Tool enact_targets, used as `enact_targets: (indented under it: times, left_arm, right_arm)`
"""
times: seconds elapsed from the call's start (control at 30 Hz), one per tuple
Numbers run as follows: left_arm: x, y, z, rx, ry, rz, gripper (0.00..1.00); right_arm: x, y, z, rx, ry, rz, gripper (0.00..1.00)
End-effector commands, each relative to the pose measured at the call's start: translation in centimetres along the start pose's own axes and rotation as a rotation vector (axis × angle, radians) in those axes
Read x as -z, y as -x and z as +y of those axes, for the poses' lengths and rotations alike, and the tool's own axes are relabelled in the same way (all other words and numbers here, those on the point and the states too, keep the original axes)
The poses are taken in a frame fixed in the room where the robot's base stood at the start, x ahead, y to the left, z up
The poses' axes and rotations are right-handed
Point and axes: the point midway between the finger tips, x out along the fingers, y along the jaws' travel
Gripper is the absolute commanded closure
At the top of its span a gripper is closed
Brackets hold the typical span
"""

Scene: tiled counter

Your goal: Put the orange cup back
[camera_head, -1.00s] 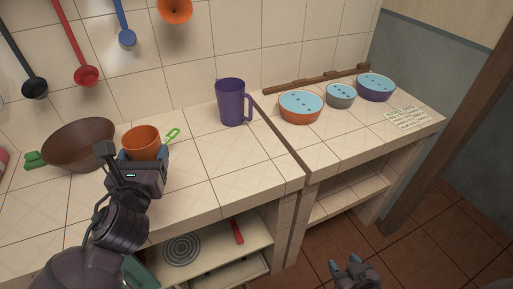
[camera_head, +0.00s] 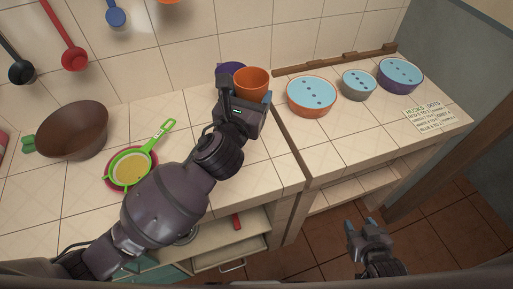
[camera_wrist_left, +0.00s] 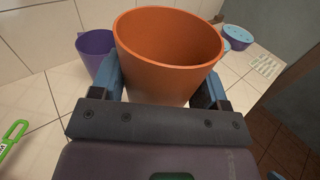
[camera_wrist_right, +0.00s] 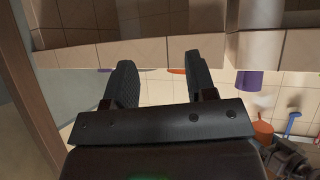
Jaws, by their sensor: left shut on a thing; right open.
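The orange cup (camera_head: 251,83) is upright in my left gripper (camera_head: 252,98), near the right end of the main counter. In the left wrist view the cup (camera_wrist_left: 168,52) sits between the two blue fingers of my left gripper (camera_wrist_left: 167,88), which is shut on it. Whether its base touches the counter is hidden. My right gripper (camera_head: 369,232) is open and empty, low in front of the counter. In the right wrist view its fingers (camera_wrist_right: 158,82) are apart with nothing between them.
The purple jug (camera_wrist_left: 97,52) stands just left of the cup, mostly hidden in the head view. Blue-topped bowls (camera_head: 312,97) and a note (camera_head: 423,114) are on the right counter. A green strainer (camera_head: 131,168) and brown bowl (camera_head: 75,130) lie left. Ladles hang above.

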Motion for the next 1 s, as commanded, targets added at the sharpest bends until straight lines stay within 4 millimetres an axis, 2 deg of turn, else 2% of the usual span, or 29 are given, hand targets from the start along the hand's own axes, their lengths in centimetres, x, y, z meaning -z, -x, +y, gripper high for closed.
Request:
enact_targets:
  times: [0.6,0.7,0.87,1.0]
  left_arm:
    - [13.1,0.0,-0.6,-0.004,0.004,0.004,0.67]
    - [14.4,0.0,-0.7,-0.002,0.003,0.004,0.67]
    - [15.2,0.0,-0.7,-0.002,0.002,0.001,0.67]
    - [16.8,0.0,-0.8,-0.002,0.003,0.004,0.67]
  right_arm:
    - [-1.6,-1.9,-0.3,0.002,0.004,0.022,0.49]
    - [-1.6,-2.3,-0.4,0.003,0.005,0.027,0.49]
    - [-1.7,-2.6,-0.4,0.004,0.006,0.031,0.49]
    - [-2.4,-2.9,-0.5,0.004,0.006,0.028,0.49]
